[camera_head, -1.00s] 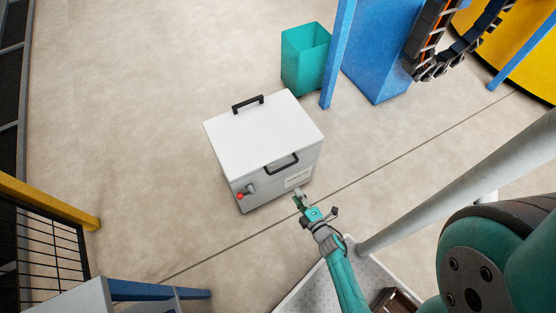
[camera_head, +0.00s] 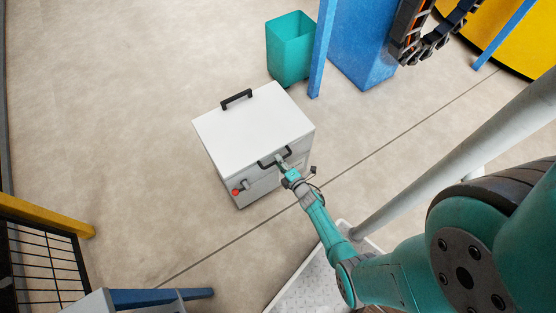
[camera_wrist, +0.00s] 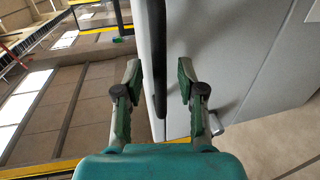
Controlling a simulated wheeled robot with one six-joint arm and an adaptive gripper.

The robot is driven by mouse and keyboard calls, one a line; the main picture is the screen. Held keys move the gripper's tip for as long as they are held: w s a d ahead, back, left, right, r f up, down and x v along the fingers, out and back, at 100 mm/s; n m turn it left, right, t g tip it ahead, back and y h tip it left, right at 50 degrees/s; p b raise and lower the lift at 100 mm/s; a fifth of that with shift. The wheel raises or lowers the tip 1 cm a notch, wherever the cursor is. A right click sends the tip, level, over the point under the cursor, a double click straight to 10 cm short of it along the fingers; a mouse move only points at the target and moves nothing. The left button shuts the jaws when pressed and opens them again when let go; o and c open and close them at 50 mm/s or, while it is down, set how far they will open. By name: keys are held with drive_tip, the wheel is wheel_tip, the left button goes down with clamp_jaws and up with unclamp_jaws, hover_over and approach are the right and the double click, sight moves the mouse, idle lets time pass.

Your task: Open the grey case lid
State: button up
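The grey case (camera_head: 262,185) stands on the floor with its pale lid (camera_head: 252,122) shut flat on top. A black front handle (camera_head: 268,161) is at the lid's near edge, and a second black handle (camera_head: 236,98) is at the far edge. My gripper (camera_head: 281,160) is at the front handle. In the wrist view my gripper (camera_wrist: 159,78) is open, with one finger on each side of the dark handle bar (camera_wrist: 159,60). Gaps show between the bar and both fingers. A latch with a red knob (camera_head: 236,192) is on the case front.
A teal bin (camera_head: 288,50) and a blue post (camera_head: 322,50) stand behind the case. A yellow-railed fence (camera_head: 45,215) is at the lower left. The floor left of the case is clear.

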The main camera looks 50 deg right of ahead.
drive_tip(key=shift+w+d+f, duration=0.15)
drive_tip(key=shift+w, duration=0.55)
clamp_jaws()
